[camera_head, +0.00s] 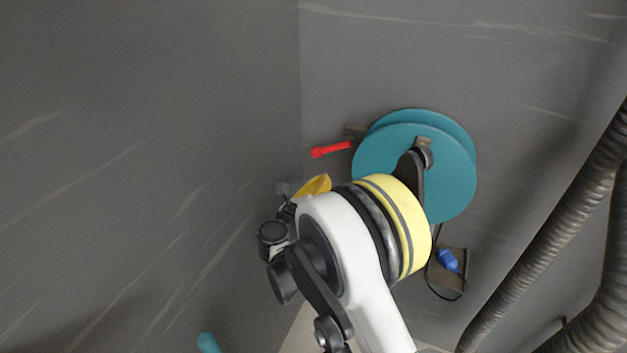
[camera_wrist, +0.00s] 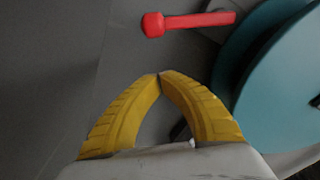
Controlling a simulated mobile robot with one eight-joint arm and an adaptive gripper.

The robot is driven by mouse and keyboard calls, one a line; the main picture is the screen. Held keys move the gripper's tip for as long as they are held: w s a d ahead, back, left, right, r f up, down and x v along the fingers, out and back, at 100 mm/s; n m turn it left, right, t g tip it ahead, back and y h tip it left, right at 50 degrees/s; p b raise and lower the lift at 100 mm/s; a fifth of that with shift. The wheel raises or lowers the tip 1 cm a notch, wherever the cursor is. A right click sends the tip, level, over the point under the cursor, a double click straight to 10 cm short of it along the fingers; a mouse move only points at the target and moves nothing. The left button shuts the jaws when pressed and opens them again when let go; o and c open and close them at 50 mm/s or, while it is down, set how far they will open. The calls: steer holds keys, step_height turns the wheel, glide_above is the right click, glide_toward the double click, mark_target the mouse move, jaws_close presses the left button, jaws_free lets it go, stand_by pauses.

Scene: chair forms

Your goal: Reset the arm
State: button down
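My gripper (camera_wrist: 160,75) has two yellow ribbed fingers, and their tips meet in the wrist view. Nothing shows between the fingers. In the head view my gripper (camera_head: 321,181) is partly hidden by my arm, and its yellow part shows just below and left of a small red hammer-shaped piece (camera_head: 331,149). In the wrist view the red piece (camera_wrist: 188,22) lies beyond the fingertips, apart from them.
Two overlapping teal discs (camera_head: 458,196) are right of the red piece; they fill the right of the wrist view (camera_wrist: 275,85). A blue piece (camera_head: 447,260) is below them. Thick ribbed hoses (camera_head: 545,235) run along the right. The dark grey surface at left is mostly bare.

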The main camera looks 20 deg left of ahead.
steer(key=s+a+r+p, duration=0.1)
steer(key=s+a+p, duration=0.1)
steer(key=s, duration=0.5)
steer(key=w+d+r+n+t+y, duration=0.1)
steer(key=w+d+r+n+y, duration=0.15)
steer(key=r+n, duration=0.45)
steer(key=w+d+r+n+y, duration=0.1)
steer(key=d+r+n+y, duration=0.15)
steer(key=r, duration=0.85)
steer(key=w+d+r+n+t+y, duration=0.1)
steer(key=d+r+n+y, duration=0.3)
steer(key=r, duration=0.5)
steer(key=s+d+r+n+g+y, duration=0.1)
steer(key=s+d+r+n+g, duration=0.2)
steer(key=d+n, duration=0.5)
steer(key=s+d+f+n+g+h, duration=0.4)
steer(key=s+d+f, duration=0.4)
steer(key=s+d, duration=0.4)
steer(key=s+d+f+n+g+h, duration=0.3)
steer(key=s+d+f+n+g, duration=0.2)
steer(key=s+d+f, duration=0.4)
steer(key=s+d, duration=0.4)
steer(key=shift+d+f+h, duration=0.2)
steer(key=shift+d+h, duration=0.1)
steer(key=shift+h, duration=0.1)
